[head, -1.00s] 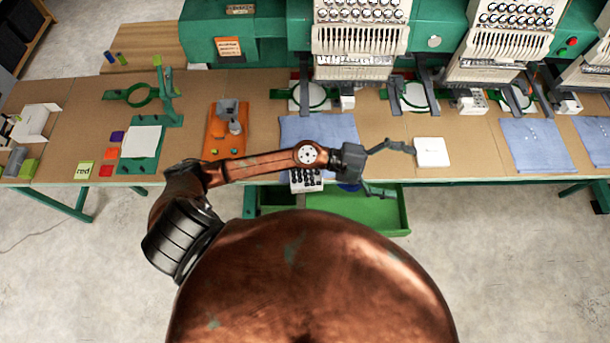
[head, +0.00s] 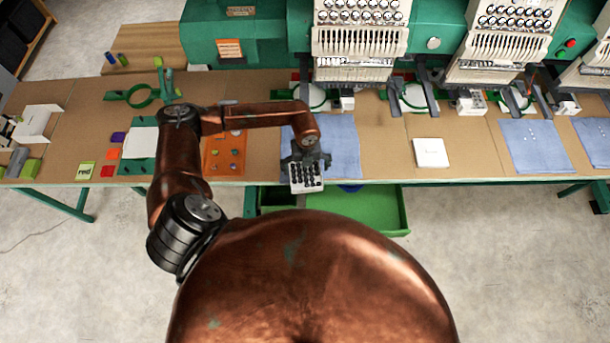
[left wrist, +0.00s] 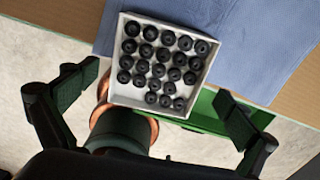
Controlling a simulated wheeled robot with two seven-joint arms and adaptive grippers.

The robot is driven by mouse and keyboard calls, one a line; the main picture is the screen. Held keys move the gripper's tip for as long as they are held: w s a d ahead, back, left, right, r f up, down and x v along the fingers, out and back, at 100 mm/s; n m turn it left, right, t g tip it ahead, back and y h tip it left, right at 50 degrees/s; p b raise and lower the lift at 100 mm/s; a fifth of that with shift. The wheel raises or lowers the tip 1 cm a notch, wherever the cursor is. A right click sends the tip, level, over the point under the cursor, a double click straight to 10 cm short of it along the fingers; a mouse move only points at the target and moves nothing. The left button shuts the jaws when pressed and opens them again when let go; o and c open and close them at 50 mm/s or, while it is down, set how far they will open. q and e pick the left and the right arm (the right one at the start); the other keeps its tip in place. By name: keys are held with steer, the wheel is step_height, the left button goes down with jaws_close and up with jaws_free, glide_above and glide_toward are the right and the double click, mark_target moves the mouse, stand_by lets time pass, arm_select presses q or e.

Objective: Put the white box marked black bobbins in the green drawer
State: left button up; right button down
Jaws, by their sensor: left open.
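An open white box of black bobbins (head: 306,187) sits at the table's front edge, on or beside a blue cloth. In the left wrist view the box (left wrist: 115,85) shows rows of black bobbins; I see no legible marking. My left gripper (head: 306,162) is over the box. In the left wrist view its open fingers (left wrist: 160,103) stand apart on either side of the box's near part, with no contact visible. My right gripper is not in view.
A flat white box (head: 431,152) lies on the table to the right; any marking is unreadable. An orange tray (head: 225,153) is left of the bobbins. Table between the flat box and the cloths is clear.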

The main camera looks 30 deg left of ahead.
mark_target(305, 174)
arm_select(q)
steer(key=shift+s+a+f+p, duration=0.1)
steer(key=shift+f+p, duration=0.2)
steer(key=shift+f, duration=1.5)
steer(key=shift+c, duration=0.7)
steer(key=c, duration=1.3)
